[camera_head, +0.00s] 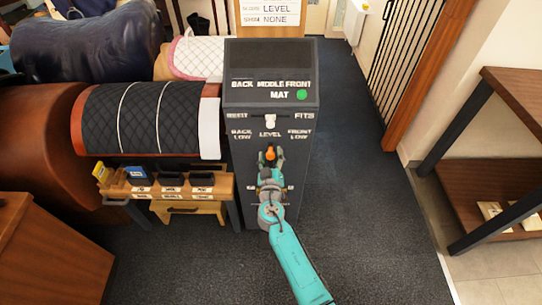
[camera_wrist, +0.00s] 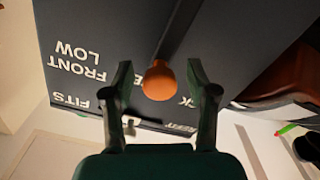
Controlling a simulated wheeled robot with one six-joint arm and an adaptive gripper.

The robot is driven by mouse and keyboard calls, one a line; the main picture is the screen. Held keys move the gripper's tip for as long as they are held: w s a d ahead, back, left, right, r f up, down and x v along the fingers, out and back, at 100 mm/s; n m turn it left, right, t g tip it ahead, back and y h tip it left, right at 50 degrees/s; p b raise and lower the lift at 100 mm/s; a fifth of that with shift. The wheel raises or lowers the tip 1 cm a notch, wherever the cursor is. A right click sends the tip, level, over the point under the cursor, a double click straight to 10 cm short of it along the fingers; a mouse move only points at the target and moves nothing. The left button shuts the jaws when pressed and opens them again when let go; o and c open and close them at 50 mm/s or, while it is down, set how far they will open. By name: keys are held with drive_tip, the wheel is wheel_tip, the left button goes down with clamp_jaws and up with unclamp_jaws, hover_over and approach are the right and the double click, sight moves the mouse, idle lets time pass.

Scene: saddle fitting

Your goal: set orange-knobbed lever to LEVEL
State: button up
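The dark grey console (camera_head: 270,125) stands in the middle of the head view, with BACK LOW, LEVEL and FRONT LOW printed on its front. The orange knob (camera_head: 270,153) of the lever shows just below the word LEVEL. In the wrist view the orange knob (camera_wrist: 159,80) sits between the two fingers of my gripper (camera_wrist: 160,85), with a visible gap on each side. My gripper (camera_head: 270,160) is open around the knob, in front of the console. The lever's shaft is mostly hidden; the lever's exact setting is hard to tell.
A wooden tray (camera_head: 165,188) with dark blocks stands left of the console. A quilted black saddle pad (camera_head: 145,118) lies on a stand at left. The floor (camera_head: 370,220) to the right is clear.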

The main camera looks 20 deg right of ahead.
drive_tip(key=v, duration=1.2)
idle(0.5)
drive_tip(key=s+d+f+g+y, duration=0.1)
drive_tip(key=s+f+y, duration=0.1)
drive_tip(key=s, duration=0.7)
drive_tip(key=s+d+f+n+g+y, duration=0.1)
drive_tip(key=s+d+f, duration=0.1)
drive_tip(key=s, duration=0.6)
drive_tip(key=s+d+f+g+y, duration=0.1)
drive_tip(key=s+f+y, duration=0.15)
drive_tip(key=s, duration=0.65)
drive_tip(key=s+d+r+m, duration=0.1)
drive_tip(key=s+r+m, duration=0.2)
drive_tip(key=s+r, duration=1.3)
drive_tip(key=shift+s+d+h, duration=0.4)
drive_tip(key=shift+s+h, duration=0.05)
drive_tip(key=shift+s, duration=0.45)
drive_tip(key=shift+r, duration=0.15)
